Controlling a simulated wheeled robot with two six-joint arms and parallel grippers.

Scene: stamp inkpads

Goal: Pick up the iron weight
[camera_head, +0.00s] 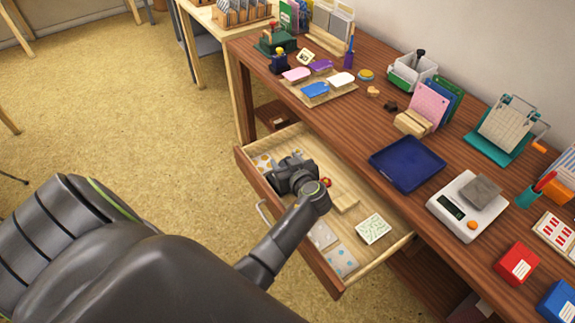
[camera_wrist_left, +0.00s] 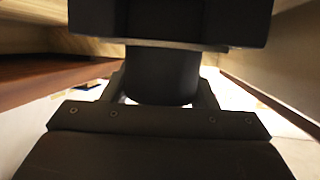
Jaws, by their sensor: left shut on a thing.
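My left gripper (camera_head: 294,174) reaches down into the open wooden drawer (camera_head: 384,252), toward its far left part. In the left wrist view, the fingers (camera_wrist_left: 160,90) are shut on the narrow round part of a dark piece, which I take to be the iron weight (camera_wrist_left: 163,76). A wider dark block of it shows beyond the fingers. In the head view the gripper and wrist hide most or all of the weight, and I cannot tell whether it touches the drawer floor. My right gripper is not in view.
The drawer walls stand close around my gripper. Patterned papers and a white patterned card (camera_head: 373,229) lie in the drawer. On the desk above are a blue tray (camera_head: 407,163), a scale (camera_head: 462,222) bearing a grey block (camera_head: 480,188), and a pad board (camera_head: 335,96).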

